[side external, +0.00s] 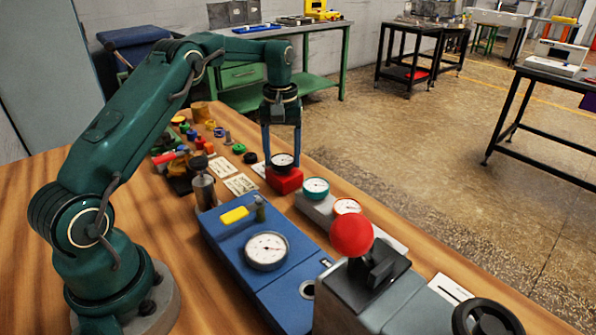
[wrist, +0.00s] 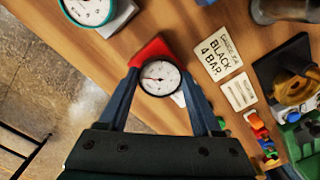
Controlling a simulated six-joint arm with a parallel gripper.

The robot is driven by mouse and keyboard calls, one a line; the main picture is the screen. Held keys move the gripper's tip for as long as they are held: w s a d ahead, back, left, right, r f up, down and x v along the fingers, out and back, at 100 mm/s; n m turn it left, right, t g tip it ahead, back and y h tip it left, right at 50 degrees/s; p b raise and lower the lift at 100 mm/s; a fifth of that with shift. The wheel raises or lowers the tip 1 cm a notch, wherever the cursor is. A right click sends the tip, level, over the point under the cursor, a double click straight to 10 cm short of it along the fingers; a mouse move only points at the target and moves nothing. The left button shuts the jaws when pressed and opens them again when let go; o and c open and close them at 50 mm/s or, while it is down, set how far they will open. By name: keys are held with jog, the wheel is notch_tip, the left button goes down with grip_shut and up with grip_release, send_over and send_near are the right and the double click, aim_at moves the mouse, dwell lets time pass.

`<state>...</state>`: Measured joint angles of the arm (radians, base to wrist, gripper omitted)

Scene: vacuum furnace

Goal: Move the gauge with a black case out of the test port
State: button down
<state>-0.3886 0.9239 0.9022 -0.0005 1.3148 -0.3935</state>
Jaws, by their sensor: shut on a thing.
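The gauge with a black case (side external: 282,160) has a white dial and is at the red block (side external: 285,181), beyond the blue unit. It also shows in the wrist view (wrist: 160,77), with the red block (wrist: 152,50) behind it. My gripper (side external: 282,153) points down and is shut on this gauge, one finger on each side of its case. The fingers also show in the wrist view (wrist: 160,80). The gauge's stem is hidden, so I cannot tell whether it is seated in the block. No label in view marks the test port.
The blue unit (side external: 225,238) carries a larger gauge (side external: 266,250) and an open round port (side external: 307,289). A red ball knob (side external: 351,235) rises in front. A card reads "BLACK 4 BAR" (wrist: 216,56).

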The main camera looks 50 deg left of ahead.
jog(key=shift+f, duration=0.2)
dwell(0.6)
grip_release()
jog(key=shift+r, duration=3)
